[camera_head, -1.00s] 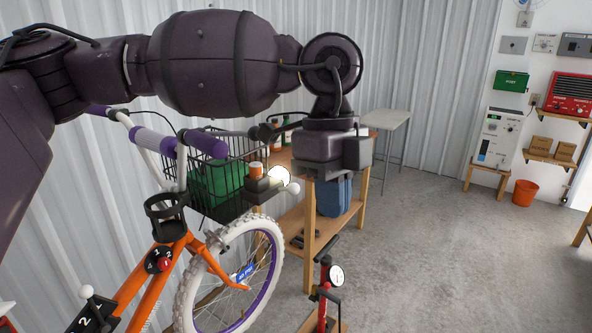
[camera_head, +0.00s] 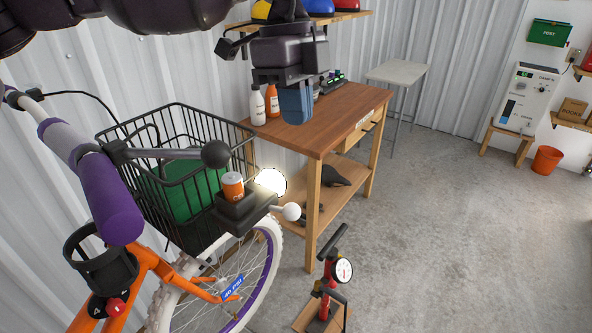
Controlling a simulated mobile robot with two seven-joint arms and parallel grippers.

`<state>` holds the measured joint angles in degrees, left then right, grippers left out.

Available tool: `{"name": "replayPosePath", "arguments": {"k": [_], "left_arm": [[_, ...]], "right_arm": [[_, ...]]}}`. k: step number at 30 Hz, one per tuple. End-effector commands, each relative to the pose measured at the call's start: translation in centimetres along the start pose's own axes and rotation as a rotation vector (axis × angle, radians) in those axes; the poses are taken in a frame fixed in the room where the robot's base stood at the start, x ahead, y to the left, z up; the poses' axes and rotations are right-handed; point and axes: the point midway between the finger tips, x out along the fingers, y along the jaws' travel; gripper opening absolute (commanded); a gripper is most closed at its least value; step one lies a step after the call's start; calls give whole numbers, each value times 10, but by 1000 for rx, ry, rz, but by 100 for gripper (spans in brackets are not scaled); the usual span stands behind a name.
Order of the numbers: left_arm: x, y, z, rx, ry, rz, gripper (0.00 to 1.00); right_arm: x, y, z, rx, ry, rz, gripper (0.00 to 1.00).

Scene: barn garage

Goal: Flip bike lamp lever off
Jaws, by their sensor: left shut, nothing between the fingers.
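The bike lamp (camera_head: 245,208) is a dark box at the front of the bicycle's basket, with a round lens (camera_head: 270,181) glowing white. A lever with a pale ball knob (camera_head: 291,211) sticks out from its right side. An orange cylinder (camera_head: 232,186) stands on top of the lamp box. My left gripper (camera_head: 295,118) hangs in the air above and slightly right of the lamp in the picture, its blue fingers pointing down. It is shut and empty, clear of the lever. My right gripper is out of the frame.
The bicycle's black wire basket (camera_head: 180,150) holds something green, beside the purple handlebar grip (camera_head: 110,198). A wooden workbench (camera_head: 335,115) with bottles stands behind my left gripper. A red floor pump (camera_head: 328,285) stands right of the front wheel. Open concrete floor lies to the right.

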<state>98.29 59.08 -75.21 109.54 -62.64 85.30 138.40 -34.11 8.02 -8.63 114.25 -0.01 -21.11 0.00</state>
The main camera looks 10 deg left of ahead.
Motion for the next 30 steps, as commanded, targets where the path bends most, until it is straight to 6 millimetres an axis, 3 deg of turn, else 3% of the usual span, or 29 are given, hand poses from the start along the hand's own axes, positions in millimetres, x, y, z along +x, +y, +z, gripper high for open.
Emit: {"name": "replayPosePath", "arguments": {"k": [14, 20, 30], "left_arm": [[4, 0, 0, 0, 0, 1, 0], [29, 1, 0, 1, 0, 4, 0], [89, 0, 0, 0, 0, 4, 0]], "right_arm": [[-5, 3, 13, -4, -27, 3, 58], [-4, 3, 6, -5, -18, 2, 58], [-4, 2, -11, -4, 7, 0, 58]]}}
